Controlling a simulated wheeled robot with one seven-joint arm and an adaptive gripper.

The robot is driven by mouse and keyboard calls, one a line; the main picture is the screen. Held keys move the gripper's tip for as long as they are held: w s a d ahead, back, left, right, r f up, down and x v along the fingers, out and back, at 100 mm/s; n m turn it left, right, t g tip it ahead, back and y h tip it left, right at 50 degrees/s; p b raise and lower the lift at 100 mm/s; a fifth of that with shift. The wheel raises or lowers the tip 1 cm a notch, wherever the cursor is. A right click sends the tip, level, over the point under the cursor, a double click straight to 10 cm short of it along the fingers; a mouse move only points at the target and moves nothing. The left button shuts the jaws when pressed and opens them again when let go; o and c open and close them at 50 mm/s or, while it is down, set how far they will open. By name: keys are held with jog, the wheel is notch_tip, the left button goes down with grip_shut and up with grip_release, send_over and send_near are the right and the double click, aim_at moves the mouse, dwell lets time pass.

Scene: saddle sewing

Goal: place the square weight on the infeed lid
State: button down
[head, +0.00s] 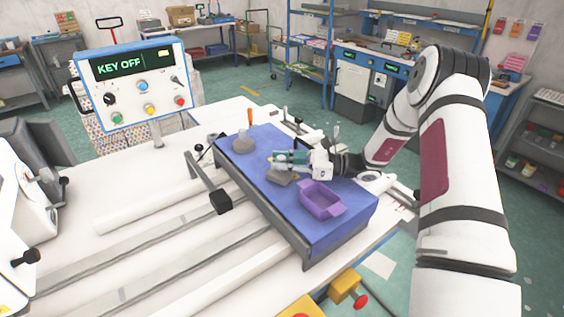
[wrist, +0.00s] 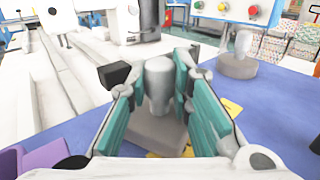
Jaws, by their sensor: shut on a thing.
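My gripper (head: 277,160) is over the blue-topped table. In the wrist view its teal fingers (wrist: 160,88) are closed on the knob of the grey square weight (wrist: 150,134). The weight's blocky base also shows below the fingers in the head view (head: 279,178). It looks upright and at or close to the blue surface (head: 345,212); I cannot tell whether it touches. A yellow mark on the blue surface shows partly beside and under it. No part is clearly recognisable as the infeed lid.
A round grey weight with a knob (head: 243,145) stands at the blue top's back left. A purple open tray (head: 321,200) sits in front of my gripper. A small black block (head: 221,201) is by the left edge. A control panel (head: 131,80) reads KEY OFF.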

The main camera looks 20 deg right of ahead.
jog(key=shift+f, duration=0.1)
jog(key=c, duration=1.4)
grip_release()
jog(key=shift+c, duration=0.2)
